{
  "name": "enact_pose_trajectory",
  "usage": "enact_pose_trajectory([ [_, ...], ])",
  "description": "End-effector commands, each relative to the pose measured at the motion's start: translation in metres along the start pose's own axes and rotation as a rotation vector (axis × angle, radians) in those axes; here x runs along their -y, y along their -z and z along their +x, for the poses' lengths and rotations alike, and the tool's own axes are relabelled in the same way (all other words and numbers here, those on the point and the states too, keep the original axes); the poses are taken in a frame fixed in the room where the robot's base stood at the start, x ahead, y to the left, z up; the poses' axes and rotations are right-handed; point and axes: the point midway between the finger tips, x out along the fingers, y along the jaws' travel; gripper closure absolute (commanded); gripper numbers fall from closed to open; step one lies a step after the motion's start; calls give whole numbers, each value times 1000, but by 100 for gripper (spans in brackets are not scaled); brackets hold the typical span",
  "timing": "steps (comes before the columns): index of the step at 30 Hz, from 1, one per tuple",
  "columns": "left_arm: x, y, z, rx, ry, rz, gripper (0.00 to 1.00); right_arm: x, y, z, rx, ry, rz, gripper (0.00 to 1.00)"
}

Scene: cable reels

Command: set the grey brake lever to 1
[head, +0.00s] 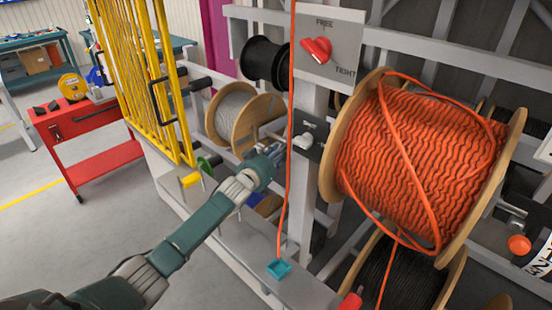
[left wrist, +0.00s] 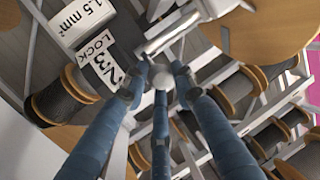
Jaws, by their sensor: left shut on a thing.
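The grey brake lever (head: 302,142) sticks out from a dark plate on the rack's upright, left of the large orange reel. In the left wrist view its pale round end (left wrist: 162,79) sits between my fingertips. A scale plate (left wrist: 103,65) beside it shows LOCK, 3 and partly hidden marks; I cannot tell which mark the lever points to. My left gripper (head: 280,152) reaches in from the lower left and is shut on the lever's end; its three blue fingers (left wrist: 160,85) show close up. My right gripper is not in view.
A large reel of orange cable (head: 425,160) stands right of the lever. An orange cable (head: 288,190) hangs just beside the gripper. Above is a red knob (head: 316,50) marked FREE and TIGHT. A yellow grille (head: 140,75) and a red cart (head: 85,125) stand left.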

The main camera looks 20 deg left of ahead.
Motion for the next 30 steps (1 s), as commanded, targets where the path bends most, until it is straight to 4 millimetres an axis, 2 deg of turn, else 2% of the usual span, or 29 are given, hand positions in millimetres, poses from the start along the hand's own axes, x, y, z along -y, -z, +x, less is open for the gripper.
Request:
enact_pose_trajectory([
  [1, 0, 20, 2, -17, -1, -2, 100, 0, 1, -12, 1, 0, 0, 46],
  [3, 0, 26, 3, 11, -3, 12, 100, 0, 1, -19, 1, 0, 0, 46],
  [12, -1, 29, 6, 97, -5, 32, 100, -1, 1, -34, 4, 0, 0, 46],
  [26, -2, 28, 7, 109, -6, 35, 100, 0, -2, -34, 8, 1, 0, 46],
  [27, -2, 27, 7, 109, -6, 35, 71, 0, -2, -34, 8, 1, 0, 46],
  [28, -2, 27, 7, 109, -6, 35, 67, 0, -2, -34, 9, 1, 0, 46],
  [30, -2, 26, 7, 112, -6, 35, 67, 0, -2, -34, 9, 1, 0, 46],
])
